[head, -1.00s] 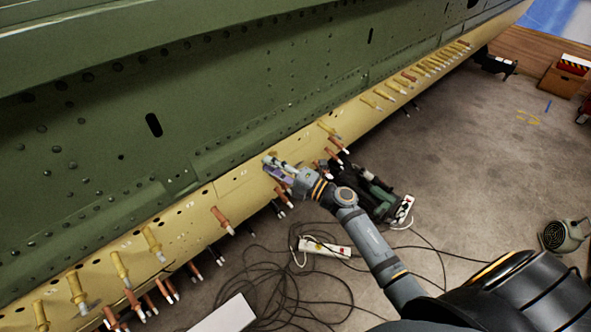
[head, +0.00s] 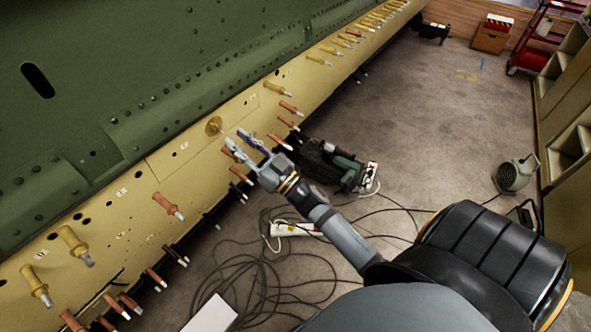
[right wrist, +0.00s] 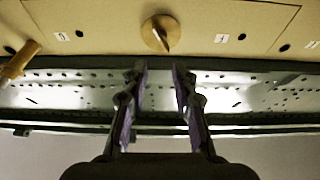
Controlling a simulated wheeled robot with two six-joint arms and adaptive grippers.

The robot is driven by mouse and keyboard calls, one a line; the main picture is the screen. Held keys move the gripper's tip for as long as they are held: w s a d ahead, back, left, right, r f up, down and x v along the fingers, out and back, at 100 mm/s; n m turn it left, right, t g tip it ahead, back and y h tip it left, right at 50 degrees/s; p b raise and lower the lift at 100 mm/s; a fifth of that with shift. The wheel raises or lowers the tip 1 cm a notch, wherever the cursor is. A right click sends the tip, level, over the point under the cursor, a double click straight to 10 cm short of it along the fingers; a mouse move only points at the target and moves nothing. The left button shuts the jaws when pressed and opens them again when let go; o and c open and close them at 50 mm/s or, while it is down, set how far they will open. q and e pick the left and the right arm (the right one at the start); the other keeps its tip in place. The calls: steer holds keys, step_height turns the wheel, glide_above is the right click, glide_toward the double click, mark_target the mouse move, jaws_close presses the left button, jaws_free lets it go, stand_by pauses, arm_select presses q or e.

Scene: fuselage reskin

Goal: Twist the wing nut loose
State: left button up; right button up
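The wing nut is a round brass-coloured disc with a raised wing (right wrist: 160,34). It sits on the yellow skin panel, ahead of my gripper in the right wrist view. It also shows in the head view as a gold disc (head: 214,126), beyond the fingertips. In the wrist view its wing stands nearly upright, leaning slightly. My right gripper (head: 236,139) is open and empty, its fingers pointing at the panel. In the wrist view there is a clear gap between the fingertips (right wrist: 159,68), with the nut apart from them and roughly centred on that gap. My left gripper is not in view.
Several yellow and copper fasteners stick out of the panel, including a copper one (head: 168,206) to the left. A green power tool (head: 347,170), a white power strip (head: 295,229) and black cables lie on the floor below. A fan (head: 515,175) stands right.

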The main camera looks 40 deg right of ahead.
arm_select(q)
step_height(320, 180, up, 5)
steer(key=p, duration=0.5)
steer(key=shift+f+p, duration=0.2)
steer(key=shift+p, duration=0.1)
arm_select(e)
steer(key=s+d+f+m+g+h, duration=0.1)
steer(key=s+d+f+g+h, duration=0.1)
steer(key=f, duration=0.8)
steer(key=s+d+f+m+g+h, duration=0.1)
steer(key=d+f, duration=0.4)
steer(key=f, duration=0.5)
steer(key=s+d+f+m+g+h, duration=0.1)
steer(key=s+d+f+g+h, duration=0.2)
steer(key=f, duration=0.8)
steer(key=shift+s+d+m+g+h, duration=0.35)
steer(key=shift+d+g+h, duration=0.25)
steer(key=shift+g+h, duration=0.3)
steer(key=shift+f, duration=0.1)
